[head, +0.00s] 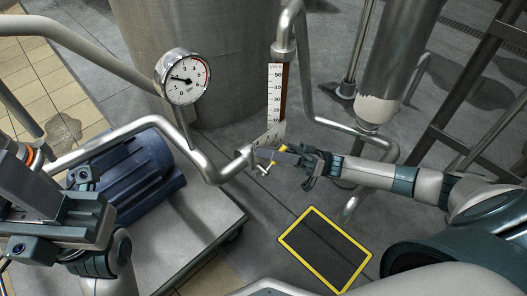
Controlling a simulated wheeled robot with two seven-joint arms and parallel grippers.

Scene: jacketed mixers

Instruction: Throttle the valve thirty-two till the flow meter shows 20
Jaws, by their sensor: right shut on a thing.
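The flow meter (276,95) is an upright white scale with marks from 10 to 50 and a dark reddish-brown tube along its right side. I cannot make out its exact reading. Just below it, a valve with a yellow handle (281,155) sits at the pipe joint. A pale tag (270,134) stands beside it, its lettering too small to read. My right gripper (284,157) is shut on the valve handle and hides most of it. My left arm is at the lower left, away from the valve; its fingertips are not clearly visible.
A round dial gauge (183,77) stands on the pipe (198,160) left of the flow meter. A blue motor (125,180) lies on a grey plinth (200,235) at left. Large steel vessels (195,40) stand behind. A yellow-edged dark floor panel (325,248) lies in front.

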